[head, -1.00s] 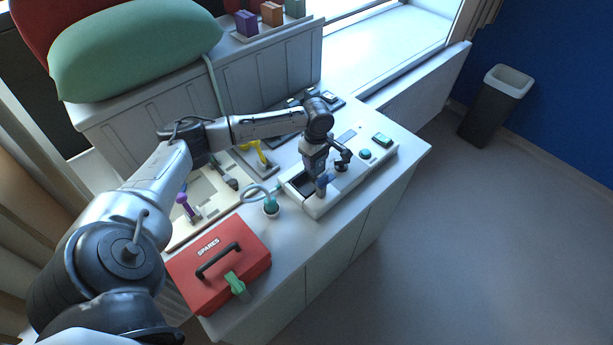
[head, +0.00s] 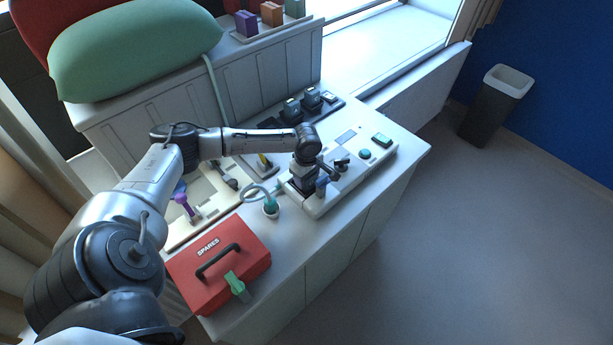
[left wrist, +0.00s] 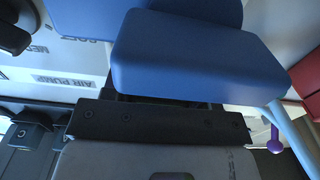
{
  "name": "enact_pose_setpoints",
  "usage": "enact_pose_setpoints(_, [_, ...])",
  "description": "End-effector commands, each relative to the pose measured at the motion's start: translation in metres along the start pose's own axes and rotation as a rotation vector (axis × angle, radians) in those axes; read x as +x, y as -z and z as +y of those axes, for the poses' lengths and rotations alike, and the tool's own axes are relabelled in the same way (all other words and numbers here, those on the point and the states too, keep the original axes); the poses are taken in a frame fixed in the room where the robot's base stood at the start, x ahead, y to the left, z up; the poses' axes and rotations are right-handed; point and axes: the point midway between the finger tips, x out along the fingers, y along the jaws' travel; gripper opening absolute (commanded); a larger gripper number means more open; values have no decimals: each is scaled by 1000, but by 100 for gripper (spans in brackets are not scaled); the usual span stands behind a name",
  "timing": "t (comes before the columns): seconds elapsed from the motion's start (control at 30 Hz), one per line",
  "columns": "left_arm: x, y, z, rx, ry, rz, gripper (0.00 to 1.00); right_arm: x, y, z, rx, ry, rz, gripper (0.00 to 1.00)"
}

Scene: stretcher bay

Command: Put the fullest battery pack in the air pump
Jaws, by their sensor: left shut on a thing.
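The air pump (head: 352,170) is a long white unit on the cabinet top, with a dark bay at its near left end in the earlier picture. My left gripper (head: 313,189) is low over that bay and hides it. Its blue fingers are shut on a battery pack that is mostly hidden; I cannot tell how deep it sits. In the left wrist view the blue fingers (left wrist: 190,50) fill the top, with the AIR PUMP label (left wrist: 75,80) beside them. Dark battery packs (head: 291,107) stand in a black dock (head: 334,105) behind the pump. My right gripper is out of view.
A red SPARES box (head: 220,268) with a green tag stands at the near left.

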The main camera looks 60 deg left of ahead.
Motion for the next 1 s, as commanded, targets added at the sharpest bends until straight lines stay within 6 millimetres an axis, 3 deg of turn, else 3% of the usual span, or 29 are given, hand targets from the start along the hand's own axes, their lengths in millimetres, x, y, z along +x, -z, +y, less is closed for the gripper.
enact_pose_setpoints(0.37, [4, 0, 0, 0, 0, 0, 14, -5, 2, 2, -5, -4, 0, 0])
enact_pose_setpoints(0.4, [5, 0, 0, 1, 1, 0, 57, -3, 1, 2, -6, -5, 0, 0])
enact_pose_setpoints(0.63, [5, 0, 0, 0, 0, 0, 79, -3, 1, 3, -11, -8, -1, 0])
enact_pose_setpoints(1.0, [-4, 0, 1, 0, -3, 1, 79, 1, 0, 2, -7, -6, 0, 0])
